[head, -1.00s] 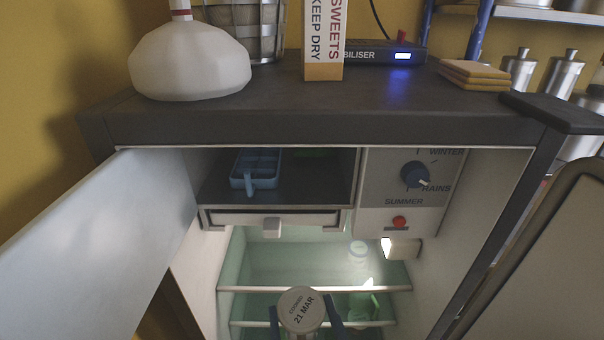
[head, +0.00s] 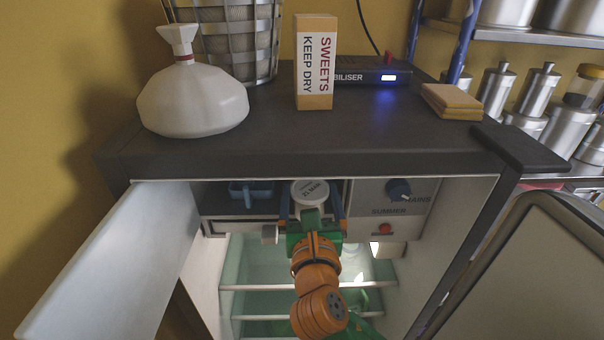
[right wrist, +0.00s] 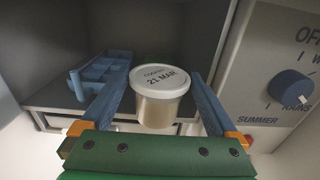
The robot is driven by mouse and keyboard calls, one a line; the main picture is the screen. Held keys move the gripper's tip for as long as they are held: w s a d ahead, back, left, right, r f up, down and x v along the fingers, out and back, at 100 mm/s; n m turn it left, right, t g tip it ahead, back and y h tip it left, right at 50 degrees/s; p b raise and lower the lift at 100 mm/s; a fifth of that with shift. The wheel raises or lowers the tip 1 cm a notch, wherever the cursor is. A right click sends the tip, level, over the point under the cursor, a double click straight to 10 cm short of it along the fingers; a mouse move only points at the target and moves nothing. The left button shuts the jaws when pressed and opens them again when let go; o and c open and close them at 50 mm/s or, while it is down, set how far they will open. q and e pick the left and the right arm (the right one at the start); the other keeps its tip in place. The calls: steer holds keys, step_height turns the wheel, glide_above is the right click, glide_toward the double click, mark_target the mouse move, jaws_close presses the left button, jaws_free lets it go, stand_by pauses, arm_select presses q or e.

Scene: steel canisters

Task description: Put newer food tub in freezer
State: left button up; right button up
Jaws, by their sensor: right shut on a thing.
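A small cream tub (right wrist: 158,108) with a white lid reading "COOKED 21 MAR" is between the blue fingers of my right gripper (head: 312,208), which is shut on it. The tub also shows in the head view (head: 310,192), upright at the mouth of the freezer compartment. The freezer (right wrist: 52,92) is the open upper-left compartment of the fridge. In the right wrist view the tub overlaps its front edge; I cannot tell how far inside it is. My left gripper is not in view.
A blue ice tray (right wrist: 102,76) stands at the freezer's left. The dial panel (head: 390,207) borders the freezer on the right. The open fridge door (head: 115,262) is at left.

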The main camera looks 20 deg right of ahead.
steer(key=p+x, duration=0.1)
steer(key=x, duration=0.5)
steer(key=shift+w+d+r, duration=0.1)
steer(key=shift+w+d, duration=0.05)
steer(key=shift+w, duration=0.1)
steer(key=shift+w+d+f, duration=0.1)
steer(key=shift+w+f, duration=0.45)
steer(key=shift+f, duration=0.4)
steer(key=shift+f, duration=0.1)
steer(key=o, duration=1.2)
steer(key=shift+s, duration=0.1)
steer(key=b+v, duration=0.1)
steer(key=v, duration=1.1)
steer(key=shift+r+b, duration=0.25)
steer(key=shift+b, duration=0.15)
